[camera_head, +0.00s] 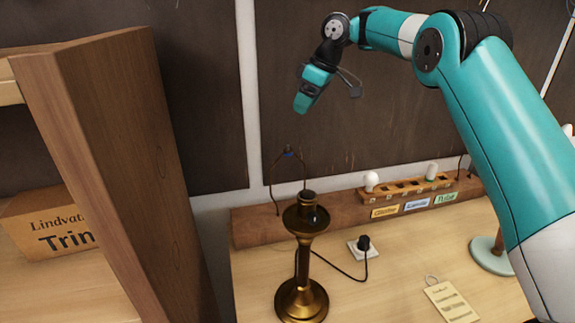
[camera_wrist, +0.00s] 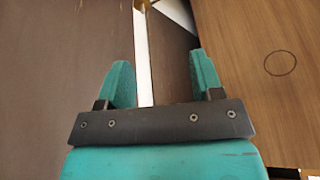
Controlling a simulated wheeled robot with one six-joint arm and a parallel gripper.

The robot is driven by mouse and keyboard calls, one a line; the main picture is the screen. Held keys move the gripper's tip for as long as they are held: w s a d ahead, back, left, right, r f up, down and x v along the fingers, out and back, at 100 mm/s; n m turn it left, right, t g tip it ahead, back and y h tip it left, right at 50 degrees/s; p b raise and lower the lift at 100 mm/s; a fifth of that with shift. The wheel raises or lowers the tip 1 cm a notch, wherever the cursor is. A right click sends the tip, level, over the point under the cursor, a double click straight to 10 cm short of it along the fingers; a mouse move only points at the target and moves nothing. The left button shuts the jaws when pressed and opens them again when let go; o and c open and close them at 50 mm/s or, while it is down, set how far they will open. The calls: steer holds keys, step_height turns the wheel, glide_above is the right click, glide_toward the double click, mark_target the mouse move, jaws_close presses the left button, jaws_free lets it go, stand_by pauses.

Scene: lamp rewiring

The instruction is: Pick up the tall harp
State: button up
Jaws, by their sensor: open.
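A thin, dark wire harp (camera_head: 276,178) with a small blue piece at its top stands upright behind the brass lamp (camera_head: 306,218) in the head view. Its lower end is partly hidden by the lamp, and I cannot tell exactly what it rests on. My gripper (camera_head: 303,104) hangs in the air above the harp and slightly to its right, apart from it. The wrist view shows my gripper (camera_wrist: 164,78) with its two teal fingers spread and nothing between them. The harp is not clearly visible in the wrist view.
A wooden rack (camera_head: 335,213) with white bulbs and coloured labels runs along the back of the table (camera_head: 390,290). A black plug sits in a white socket (camera_head: 356,248). A paper tag (camera_head: 451,301) lies at right. A wooden shelf (camera_head: 120,150) stands close on the left.

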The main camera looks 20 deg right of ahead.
steer(key=w+d, duration=0.1)
steer(key=b, duration=0.3)
glide_toward(289, 149)
steer(key=a+x, duration=0.1)
steer(key=x, duration=0.4)
steer(key=shift+d+p+x, duration=0.25)
steer(key=shift+p+x, duration=0.4)
steer(key=shift+x, duration=0.8)
steer(key=shift+d+p+x, duration=0.2)
steer(key=shift+p+x, duration=0.45)
steer(key=shift+x, duration=0.75)
steer(key=shift+f, duration=0.15)
jaws_close()
